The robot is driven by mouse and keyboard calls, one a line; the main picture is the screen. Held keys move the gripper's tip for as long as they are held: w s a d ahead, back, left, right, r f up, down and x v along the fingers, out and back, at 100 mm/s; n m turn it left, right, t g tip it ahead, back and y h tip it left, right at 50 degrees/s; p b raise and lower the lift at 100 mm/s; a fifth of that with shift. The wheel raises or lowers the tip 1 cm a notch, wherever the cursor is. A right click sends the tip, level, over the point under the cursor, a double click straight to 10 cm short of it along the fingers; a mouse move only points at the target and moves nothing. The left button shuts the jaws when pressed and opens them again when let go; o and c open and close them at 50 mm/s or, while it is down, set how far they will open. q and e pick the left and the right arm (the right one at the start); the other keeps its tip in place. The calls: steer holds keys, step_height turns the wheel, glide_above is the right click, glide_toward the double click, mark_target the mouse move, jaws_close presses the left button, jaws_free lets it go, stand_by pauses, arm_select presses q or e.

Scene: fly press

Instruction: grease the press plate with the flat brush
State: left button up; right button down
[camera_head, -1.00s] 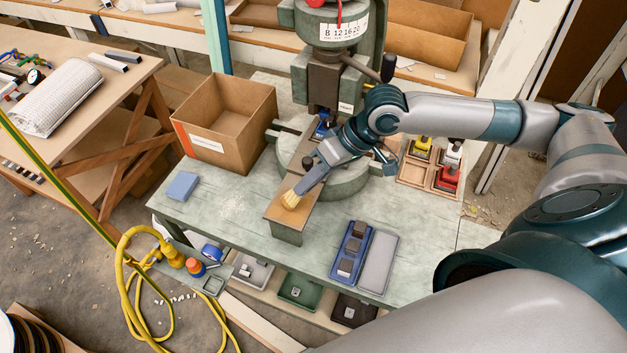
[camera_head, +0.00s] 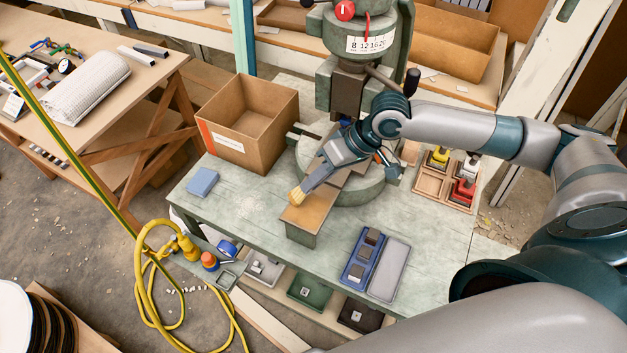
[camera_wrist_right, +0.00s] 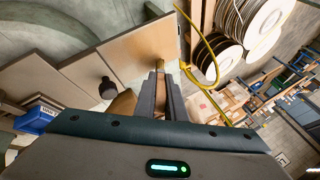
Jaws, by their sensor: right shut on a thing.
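The press plate (camera_head: 308,214) is a long tan strip running forward from under the press (camera_head: 348,85). It also fills the upper left of the right wrist view (camera_wrist_right: 128,50). My right gripper (camera_head: 320,176) is above the plate, shut on the flat brush (camera_head: 297,196). The brush's pale yellow bristles point down and forward at the left edge of the plate's front part. I cannot tell whether they touch it. In the right wrist view, the gripper's fingers (camera_wrist_right: 160,90) hide most of the brush. My left gripper is not in view.
A cardboard box (camera_head: 252,130) stands left of the press, with a blue block (camera_head: 202,182) in front. A blue tray (camera_head: 361,257) and a grey tray (camera_head: 388,270) lie front right. A wooden tray (camera_head: 432,184) holds coloured things. The green bench's front left is clear.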

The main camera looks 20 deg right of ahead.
steer(key=shift+w+d+r, duration=0.1)
steer(key=shift+w+d, duration=0.15)
steer(key=shift+d, duration=0.1)
steer(key=shift+s, duration=0.1)
steer(key=shift+s+d+p, duration=0.9)
steer(key=shift+s, duration=0.25)
steer(key=shift+s+d, duration=0.35)
steer(key=shift+s, duration=0.1)
steer(key=shift+s+d+p, duration=0.5)
steer(key=shift+s+d, duration=0.15)
steer(key=shift+s, duration=0.2)
steer(key=shift+s+d+p, duration=0.5)
steer(key=shift+s+d, duration=0.15)
steer(key=shift+s, duration=0.2)
steer(key=shift+w+d, duration=0.1)
steer(key=shift+w+d+f, duration=0.2)
steer(key=shift+w+d, duration=0.2)
steer(key=shift+d, duration=0.1)
steer(key=shift+p, duration=0.3)
